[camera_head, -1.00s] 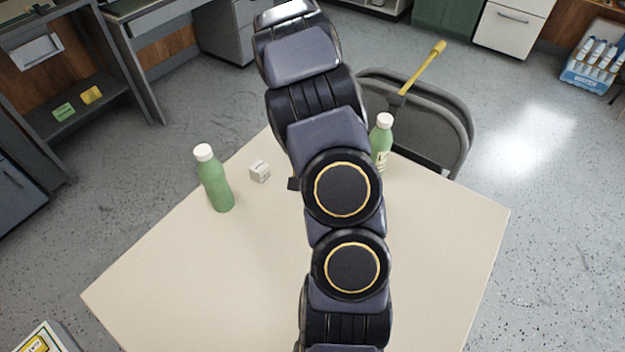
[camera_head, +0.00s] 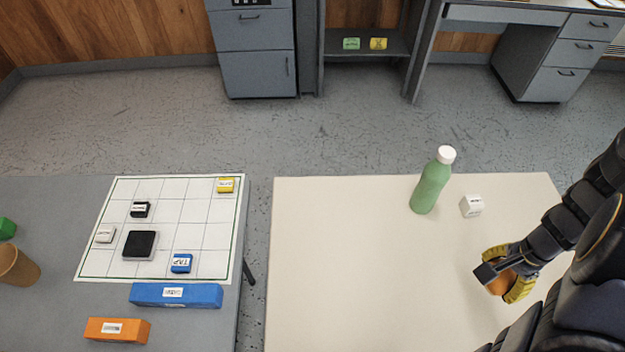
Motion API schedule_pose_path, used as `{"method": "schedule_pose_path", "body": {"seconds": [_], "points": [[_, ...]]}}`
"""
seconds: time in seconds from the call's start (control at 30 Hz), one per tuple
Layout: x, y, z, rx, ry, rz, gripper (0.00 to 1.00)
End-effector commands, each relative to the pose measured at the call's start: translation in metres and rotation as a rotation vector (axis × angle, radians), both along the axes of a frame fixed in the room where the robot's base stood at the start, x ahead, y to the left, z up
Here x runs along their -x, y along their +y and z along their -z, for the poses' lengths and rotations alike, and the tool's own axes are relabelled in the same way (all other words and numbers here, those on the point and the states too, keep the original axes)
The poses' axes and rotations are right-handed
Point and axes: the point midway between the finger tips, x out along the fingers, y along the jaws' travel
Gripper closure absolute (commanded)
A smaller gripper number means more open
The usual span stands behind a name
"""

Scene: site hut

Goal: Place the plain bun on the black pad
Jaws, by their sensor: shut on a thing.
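My gripper (camera_head: 508,273), with yellow-marked fingers, is at the right side of the cream table. It is shut on a round orange-brown thing, the plain bun (camera_head: 497,286), which is partly hidden by the fingers. I cannot tell whether the bun touches the table. The black pad (camera_head: 139,245) is a flat dark square on the white gridded sheet (camera_head: 210,265), on the grey table at the left. Nothing lies on the pad. The gripper is far to the right of it.
A green bottle (camera_head: 432,184) and a white cube (camera_head: 471,206) stand on the cream table (camera_head: 340,260). Around the pad are black (camera_head: 140,209), white (camera_head: 104,235), blue (camera_head: 181,263) and yellow (camera_head: 225,185) blocks. Blue (camera_head: 176,295) and orange (camera_head: 117,330) bars lie in front. A gap separates the tables.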

Motion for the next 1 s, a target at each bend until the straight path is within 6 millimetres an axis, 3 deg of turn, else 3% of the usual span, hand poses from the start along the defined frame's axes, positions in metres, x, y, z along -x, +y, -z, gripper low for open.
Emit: {"method": "schedule_pose_path", "body": {"seconds": [0.17,0.27,0.47,0.6,0.8,1.0], "points": [[-0.048,0.023,-0.002,0.004,-0.008,-0.254,0.74],[-0.083,0.051,-0.003,-0.001,-0.011,-0.459,0.74],[-0.142,0.121,-0.006,-0.003,-0.014,-0.881,0.74],[-0.173,0.182,-0.009,-0.003,-0.018,-1.175,0.74],[-0.193,0.282,-0.011,-0.009,-0.016,-1.596,0.74],[-0.185,0.388,-0.015,-0.008,-0.015,-2.019,0.74]]}}
